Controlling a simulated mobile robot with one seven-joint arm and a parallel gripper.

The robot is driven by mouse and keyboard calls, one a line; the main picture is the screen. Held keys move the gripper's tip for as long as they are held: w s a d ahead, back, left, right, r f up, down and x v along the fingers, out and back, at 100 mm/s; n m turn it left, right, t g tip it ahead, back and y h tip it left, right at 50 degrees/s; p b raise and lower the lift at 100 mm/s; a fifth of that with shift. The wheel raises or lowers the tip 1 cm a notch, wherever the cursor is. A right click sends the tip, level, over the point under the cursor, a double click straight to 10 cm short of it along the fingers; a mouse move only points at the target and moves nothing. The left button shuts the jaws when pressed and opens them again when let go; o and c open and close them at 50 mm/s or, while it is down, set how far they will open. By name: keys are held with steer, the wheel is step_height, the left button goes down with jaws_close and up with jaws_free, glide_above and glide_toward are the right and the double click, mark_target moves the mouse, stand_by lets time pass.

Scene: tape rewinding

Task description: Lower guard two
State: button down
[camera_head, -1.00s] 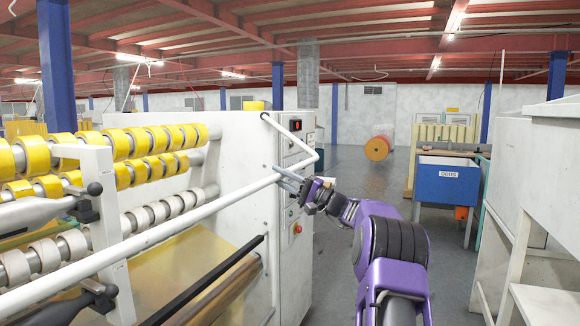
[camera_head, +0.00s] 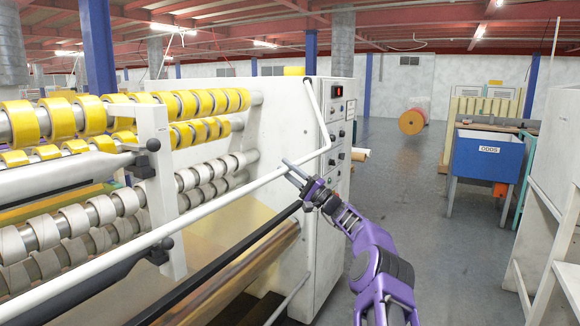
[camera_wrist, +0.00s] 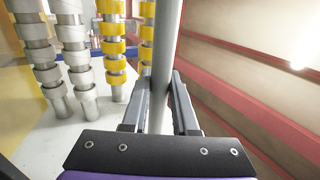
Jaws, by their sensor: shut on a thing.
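The guard is a long white bar (camera_head: 215,206) across the front of the white machine (camera_head: 270,120). It bends at the right end into a side arm (camera_head: 320,115) that slopes up to a pivot near the machine's top corner. My gripper (camera_head: 291,169) is shut on the bar near its right end. In the wrist view the bar (camera_wrist: 168,35) passes between the two fingers of my gripper (camera_wrist: 160,78), which lie on either side of it. The exact finger contact is small in the head view.
Rollers with yellow tape rolls (camera_head: 180,103) and pale cores (camera_head: 100,210) lie behind the bar. A black rail (camera_head: 235,253) runs below it. A control panel (camera_head: 337,130) is on the machine's end. Open floor (camera_head: 430,220) lies right, before a blue bin (camera_head: 487,160).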

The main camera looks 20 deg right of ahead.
steer(key=shift+w+a+f, duration=0.15)
steer(key=shift+w+a, duration=0.1)
steer(key=shift+w, duration=0.05)
steer(key=c, duration=0.7)
jaws_free()
steer(key=shift+w+a+f, duration=0.1)
steer(key=shift+w, duration=0.05)
steer(key=shift+s+d+f, duration=0.15)
steer(key=shift+s+d, duration=0.15)
steer(key=shift+d, duration=0.05)
steer(key=v, duration=1.6)
steer(key=shift+f, duration=0.45)
